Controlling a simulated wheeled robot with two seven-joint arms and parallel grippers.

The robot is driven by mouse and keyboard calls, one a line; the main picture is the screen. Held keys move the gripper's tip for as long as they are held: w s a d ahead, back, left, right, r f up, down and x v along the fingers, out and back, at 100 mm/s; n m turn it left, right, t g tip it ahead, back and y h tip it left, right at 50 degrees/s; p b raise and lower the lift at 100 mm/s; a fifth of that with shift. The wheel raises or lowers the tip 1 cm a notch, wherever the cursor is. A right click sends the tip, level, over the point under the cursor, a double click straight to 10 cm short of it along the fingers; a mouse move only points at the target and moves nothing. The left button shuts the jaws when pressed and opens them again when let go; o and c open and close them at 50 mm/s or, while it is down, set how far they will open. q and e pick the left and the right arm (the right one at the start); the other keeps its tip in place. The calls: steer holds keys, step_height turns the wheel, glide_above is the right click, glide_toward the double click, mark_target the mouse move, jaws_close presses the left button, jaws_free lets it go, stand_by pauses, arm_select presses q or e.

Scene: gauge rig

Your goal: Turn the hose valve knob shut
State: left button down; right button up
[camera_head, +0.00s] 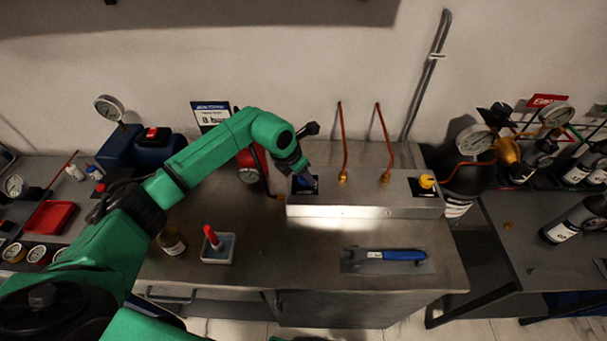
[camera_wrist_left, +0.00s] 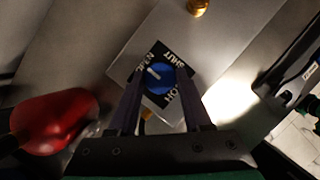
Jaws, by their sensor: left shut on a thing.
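The blue valve knob (camera_wrist_left: 161,77) sits on a black label plate (camera_wrist_left: 171,99) with white lettering, which includes SHUT and what looks like OPEN. The knob's white mark points to the upper left in the left wrist view, towards the OPEN-like word. In the head view the knob (camera_head: 305,182) is partly hidden at the left end of the grey metal block (camera_head: 365,211). My left gripper (camera_wrist_left: 162,84) reaches down from above and is shut on the knob, one finger on each side. My right gripper is not in view.
Two copper pipes (camera_head: 343,140) rise from the block, and a yellow knob (camera_head: 427,181) is at its right end. A blue-handled tool (camera_head: 392,255) lies in front. The bench between them is clear.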

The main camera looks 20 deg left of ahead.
arm_select(q)
steer(key=m+h+b, duration=0.1)
steer(key=m+b, duration=0.2)
steer(key=b, duration=0.1)
steer(key=m+g+b, duration=0.1)
steer(key=m+b, duration=0.1)
steer(key=b, duration=0.1)
steer(key=shift+w+a+f+m+h+b, duration=0.1)
steer(key=shift+w+f+m+h+b, duration=0.1)
steer(key=shift+m+h+b, duration=0.2)
steer(key=shift+m+g+b, duration=0.5)
steer(key=shift+m+b, duration=0.2)
steer(key=shift+m, duration=0.1)
steer(key=m, duration=0.1)
steer(key=m+g+b, duration=0.1)
steer(key=shift+w+r+m+h, duration=0.1)
steer(key=shift+r+m+h, duration=0.1)
steer(key=shift+m+h, duration=0.15)
steer(key=m+g+b, duration=0.1)
steer(key=m, duration=0.2)
steer(key=shift+w+r+m+g, duration=0.1)
steer(key=shift+m+g, duration=0.2)
steer(key=shift+m, duration=0.05)
steer(key=shift+m+g+y, duration=0.45)
steer(key=shift+m+g, duration=0.25)
steer(key=shift+m, duration=1.3)
steer(key=shift+c, duration=1.6)
jaws_free()
